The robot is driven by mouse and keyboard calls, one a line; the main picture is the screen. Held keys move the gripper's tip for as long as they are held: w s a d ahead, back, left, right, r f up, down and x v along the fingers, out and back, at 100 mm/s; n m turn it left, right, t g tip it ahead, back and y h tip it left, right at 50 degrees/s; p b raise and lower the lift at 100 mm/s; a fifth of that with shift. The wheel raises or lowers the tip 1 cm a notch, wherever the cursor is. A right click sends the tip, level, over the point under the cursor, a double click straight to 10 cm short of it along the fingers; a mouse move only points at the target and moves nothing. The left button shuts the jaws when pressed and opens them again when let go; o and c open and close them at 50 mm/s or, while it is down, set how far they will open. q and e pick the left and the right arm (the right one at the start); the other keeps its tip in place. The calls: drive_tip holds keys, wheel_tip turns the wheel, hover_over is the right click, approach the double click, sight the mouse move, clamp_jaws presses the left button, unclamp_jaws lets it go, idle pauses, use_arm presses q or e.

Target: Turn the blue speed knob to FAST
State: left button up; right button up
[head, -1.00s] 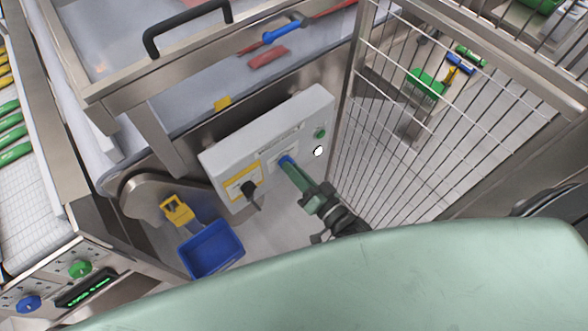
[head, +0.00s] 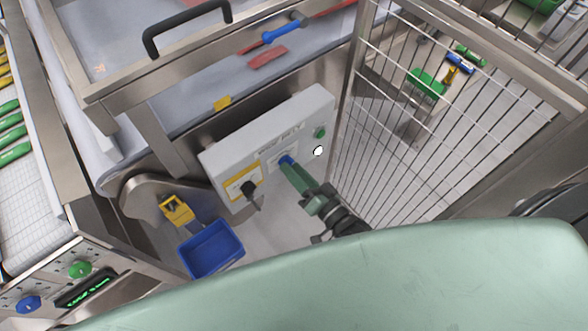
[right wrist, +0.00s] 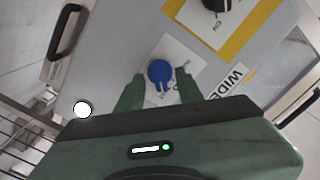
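The blue speed knob (head: 286,160) sits on the front of the light grey control panel (head: 224,153). In the right wrist view the blue knob (right wrist: 159,72) lies between the tips of my right gripper (right wrist: 159,78), with a small gap on each side. The white label around it is partly covered by the fingers. In the head view the right gripper (head: 291,170) reaches up to the knob from the lower right and hides part of it. My left gripper is not in view.
A black knob (head: 249,188) on a yellow-bordered plate is left of the blue knob. A green button (head: 320,132) and a white round button (head: 318,151) are to the right. A wire mesh fence (head: 400,130) stands close on the right. A blue bin (head: 212,249) is lower left.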

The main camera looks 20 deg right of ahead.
drive_tip(key=v, duration=0.7)
drive_tip(key=shift+s+b, duration=0.2)
drive_tip(key=shift+b, duration=0.15)
drive_tip(key=shift+d, duration=0.1)
